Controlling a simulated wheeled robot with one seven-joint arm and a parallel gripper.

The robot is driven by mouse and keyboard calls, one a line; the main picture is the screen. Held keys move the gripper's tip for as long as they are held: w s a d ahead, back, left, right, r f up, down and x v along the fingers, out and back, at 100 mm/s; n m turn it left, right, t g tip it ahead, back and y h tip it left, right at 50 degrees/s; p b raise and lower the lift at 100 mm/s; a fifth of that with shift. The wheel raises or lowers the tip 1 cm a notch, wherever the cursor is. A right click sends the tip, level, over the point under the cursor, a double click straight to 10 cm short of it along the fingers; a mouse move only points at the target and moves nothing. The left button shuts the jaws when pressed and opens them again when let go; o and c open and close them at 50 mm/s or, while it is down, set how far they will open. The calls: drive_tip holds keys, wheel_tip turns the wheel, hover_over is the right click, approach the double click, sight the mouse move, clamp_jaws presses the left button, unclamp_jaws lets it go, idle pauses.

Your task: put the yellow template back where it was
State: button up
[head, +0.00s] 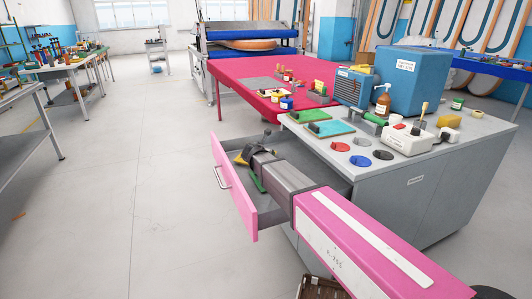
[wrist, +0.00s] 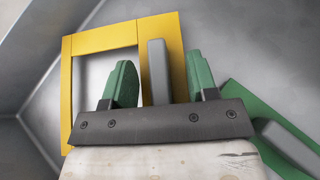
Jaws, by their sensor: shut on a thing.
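The yellow template (wrist: 72,95) is a flat frame with a square opening and an upright grey grip (wrist: 157,70). My gripper (wrist: 160,85) has green fingers on either side of this grip and is shut on the template. In the head view my gripper (head: 247,153) reaches into the open drawer (head: 272,217), and only a little of the yellow template (head: 239,159) shows beside it. I cannot tell whether the template touches the drawer floor. A green template (wrist: 240,115) with a grey grip lies in the drawer, to the right in the wrist view.
The drawer has a pink front (head: 232,190) and low side walls. A pink table (head: 245,70) stands behind.

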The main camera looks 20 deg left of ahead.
drive_tip(key=shift+f, duration=0.4)
idle(0.4)
drive_tip(key=o, duration=1.1)
drive_tip(key=shift+s+r, duration=0.1)
drive_tip(key=v, duration=1)
drive_tip(key=shift+s+r, duration=0.2)
drive_tip(key=shift+s, duration=0.05)
